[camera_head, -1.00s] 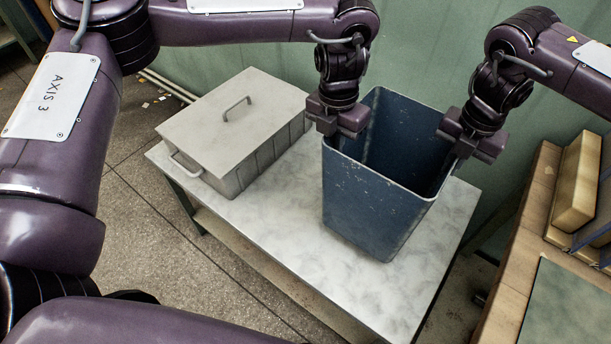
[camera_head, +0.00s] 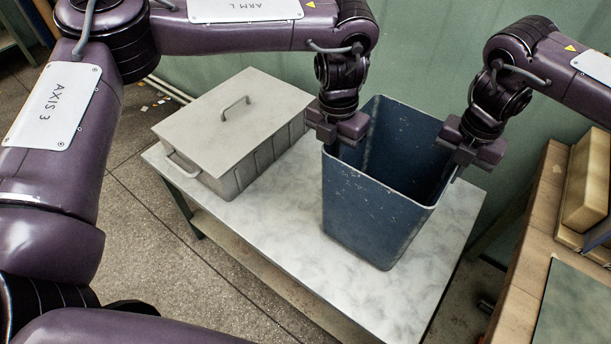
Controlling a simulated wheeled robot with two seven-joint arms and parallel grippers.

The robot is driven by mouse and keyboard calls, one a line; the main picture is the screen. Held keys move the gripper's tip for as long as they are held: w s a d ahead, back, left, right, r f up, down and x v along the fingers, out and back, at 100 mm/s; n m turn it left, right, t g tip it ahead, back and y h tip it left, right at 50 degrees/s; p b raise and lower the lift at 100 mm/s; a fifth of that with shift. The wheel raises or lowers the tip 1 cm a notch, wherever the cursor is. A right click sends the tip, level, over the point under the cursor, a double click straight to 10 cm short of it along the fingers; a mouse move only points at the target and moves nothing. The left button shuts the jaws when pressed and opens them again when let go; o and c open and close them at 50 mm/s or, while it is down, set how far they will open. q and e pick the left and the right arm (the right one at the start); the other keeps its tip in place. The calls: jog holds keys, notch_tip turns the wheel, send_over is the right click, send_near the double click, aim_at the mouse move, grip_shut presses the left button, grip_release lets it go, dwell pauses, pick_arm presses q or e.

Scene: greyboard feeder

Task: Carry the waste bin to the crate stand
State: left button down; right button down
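The dark blue, open-topped waste bin (camera_head: 372,205) is upright over the right part of a marble-topped stand (camera_head: 265,235). I cannot tell whether its base touches the top. My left gripper (camera_head: 338,140) is at the bin's left rim, shut on it. My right gripper (camera_head: 468,158) is at the right rim, shut on it. The fingers are largely hidden by the gripper bodies and the rim. The inside of the bin looks empty as far as it shows.
A grey lidded box (camera_head: 225,140) with a top handle sits on the left part of the stand. A wooden bench (camera_head: 530,235) with tan blocks (camera_head: 588,180) stands close on the right. A green wall (camera_head: 420,70) is behind. The stand's front left is clear.

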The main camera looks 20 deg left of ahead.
pick_arm(q)
jog(key=shift+a+f+b, duration=0.1)
jog(key=shift+f+b, duration=0.4)
jog(key=shift+f, duration=0.2)
pick_arm(e)
jog(key=shift+d+f, duration=0.1)
jog(key=shift+f, duration=0.65)
pick_arm(q)
jog(key=c, duration=2.1)
grip_release()
jog(key=shift+f, duration=0.2)
pick_arm(e)
jog(key=c, duration=2.1)
grip_release()
jog(key=shift+f, duration=0.2)
pick_arm(q)
jog(key=o, duration=0.5)
jog(key=shift+r, duration=0.15)
jog(key=shift+c, duration=0.2)
pick_arm(e)
jog(key=o, duration=0.5)
jog(key=shift+r, duration=0.15)
jog(key=shift+c, duration=0.2)
jog(key=shift+r, duration=0.1)
pick_arm(q)
notch_tip(320, 180, up, 12)
pick_arm(e)
notch_tip(320, 180, up, 12)
